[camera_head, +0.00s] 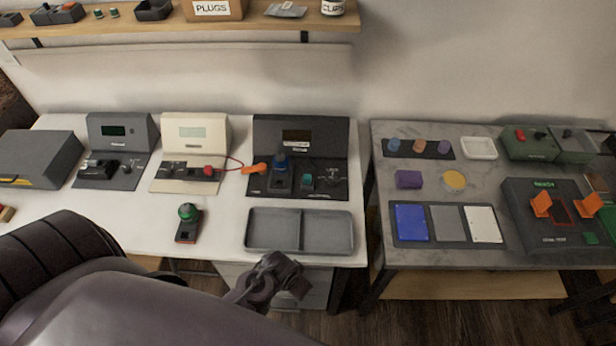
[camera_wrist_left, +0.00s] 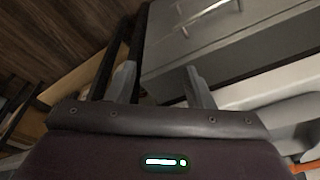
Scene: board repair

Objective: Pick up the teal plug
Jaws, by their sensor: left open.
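The teal plug (camera_head: 307,181) appears as a small teal piece on the black panel at the front of the dark grey device (camera_head: 300,140), just right of a larger blue-topped piece (camera_head: 281,163). My left gripper (camera_head: 287,276) is in front of the table edge, below the grey tray and well away from the plug. In the left wrist view my left gripper (camera_wrist_left: 163,85) is open with nothing between its fingers. The plug is out of that view. My right gripper is not in view.
A two-part grey tray (camera_head: 301,231) lies between my left gripper and the plug. A green-topped piece (camera_head: 188,218) stands left of it. An orange connector (camera_head: 254,169) on a red cable lies left of the blue-topped piece. A grey drawer unit (camera_wrist_left: 215,35) is below the table.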

